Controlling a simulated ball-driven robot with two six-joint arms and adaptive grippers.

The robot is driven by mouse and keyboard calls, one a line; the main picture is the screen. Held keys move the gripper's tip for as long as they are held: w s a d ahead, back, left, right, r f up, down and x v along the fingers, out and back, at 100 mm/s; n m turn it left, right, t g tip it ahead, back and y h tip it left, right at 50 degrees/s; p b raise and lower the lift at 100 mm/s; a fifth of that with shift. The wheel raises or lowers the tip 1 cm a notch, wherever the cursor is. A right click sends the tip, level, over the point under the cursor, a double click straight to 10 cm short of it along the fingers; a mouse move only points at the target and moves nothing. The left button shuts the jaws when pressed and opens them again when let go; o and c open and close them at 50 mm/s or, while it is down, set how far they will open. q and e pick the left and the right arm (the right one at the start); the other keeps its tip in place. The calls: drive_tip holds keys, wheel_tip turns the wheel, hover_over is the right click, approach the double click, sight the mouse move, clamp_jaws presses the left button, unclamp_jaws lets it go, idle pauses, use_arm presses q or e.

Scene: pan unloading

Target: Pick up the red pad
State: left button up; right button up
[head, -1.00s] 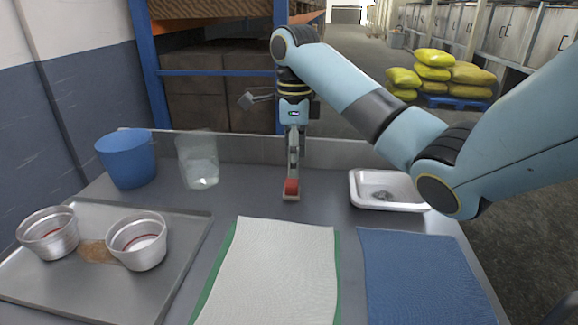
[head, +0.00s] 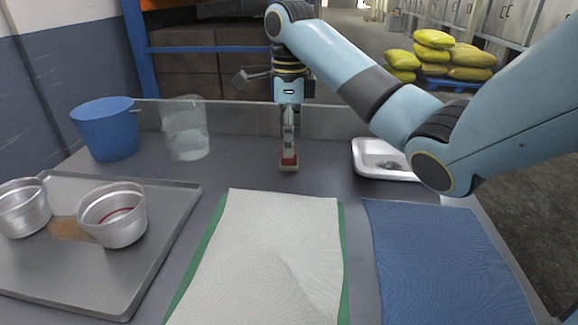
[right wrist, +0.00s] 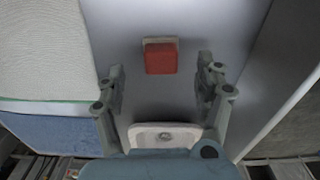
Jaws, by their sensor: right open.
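The red pad (head: 289,159) is a small red block on a pale base, lying on the grey table near its back. In the right wrist view the red pad (right wrist: 160,58) shows in the gap between my spread fingers, clear of both. My right gripper (head: 289,146) points down over the pad. In the right wrist view my right gripper (right wrist: 161,70) is open and empty. How high its fingertips are above the pad I cannot tell. My left gripper is not in view.
A white tray (head: 362,168) stands right of the pad. A clear container (head: 186,130) and a blue bucket (head: 104,130) stand left. A baking tray (head: 172,232) with metal cups is front left. A white mat (head: 270,245) and blue mat (head: 440,255) lie in front.

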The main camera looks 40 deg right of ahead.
sight(286, 164)
wheel_tip(286, 164, down, 4)
drive_tip(key=shift+w+f+b, duration=0.1)
drive_tip(key=shift+f+b, duration=0.1)
drive_tip(key=shift+b, duration=0.3)
drive_tip(key=shift+c, duration=0.2)
drive_tip(key=c, duration=1.2)
